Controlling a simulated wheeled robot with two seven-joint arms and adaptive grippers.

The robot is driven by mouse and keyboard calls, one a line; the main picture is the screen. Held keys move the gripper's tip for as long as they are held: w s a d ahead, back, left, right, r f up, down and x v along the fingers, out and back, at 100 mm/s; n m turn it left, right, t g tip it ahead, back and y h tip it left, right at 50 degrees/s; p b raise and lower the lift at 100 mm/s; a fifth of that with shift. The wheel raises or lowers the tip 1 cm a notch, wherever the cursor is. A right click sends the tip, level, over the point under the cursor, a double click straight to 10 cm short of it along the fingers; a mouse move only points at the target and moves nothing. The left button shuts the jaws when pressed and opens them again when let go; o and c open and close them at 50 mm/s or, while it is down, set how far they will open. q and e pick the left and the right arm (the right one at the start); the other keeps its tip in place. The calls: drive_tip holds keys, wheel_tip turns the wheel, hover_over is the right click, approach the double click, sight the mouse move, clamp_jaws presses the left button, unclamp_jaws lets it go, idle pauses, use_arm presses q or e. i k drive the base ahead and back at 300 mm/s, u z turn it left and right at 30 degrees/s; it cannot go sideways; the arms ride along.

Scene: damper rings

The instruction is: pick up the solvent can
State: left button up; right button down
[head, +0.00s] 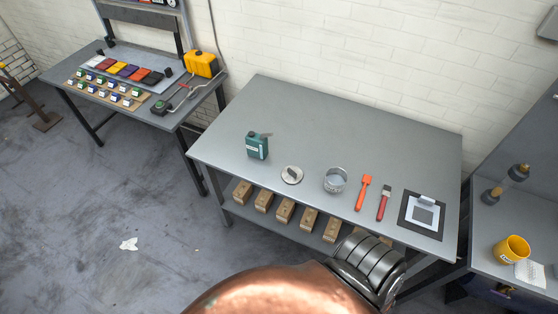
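The solvent can looks to be the small teal can (257,146) with a pale label, standing upright on the left part of the grey middle table (310,115). A small grey part shows at its upper right side. Nothing holds the can and its front is unobstructed. Neither of my grippers is in view. A copper-coloured link with a dark ribbed joint, which looks like part of my own arm, fills the bottom centre and hides part of the table's lower shelf.
On the table, right of the can, are a round metal lid (292,175), a glass jar (335,180), an orange tool (363,192), a red-handled brush (384,203) and a dark-framed pad (422,214). The table's back half is clear. A yellow mug (512,249) stands on the right bench.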

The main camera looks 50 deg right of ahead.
sight(256, 144)
drive_tip(key=k, duration=0.35)
drive_tip(key=z, duration=0.8)
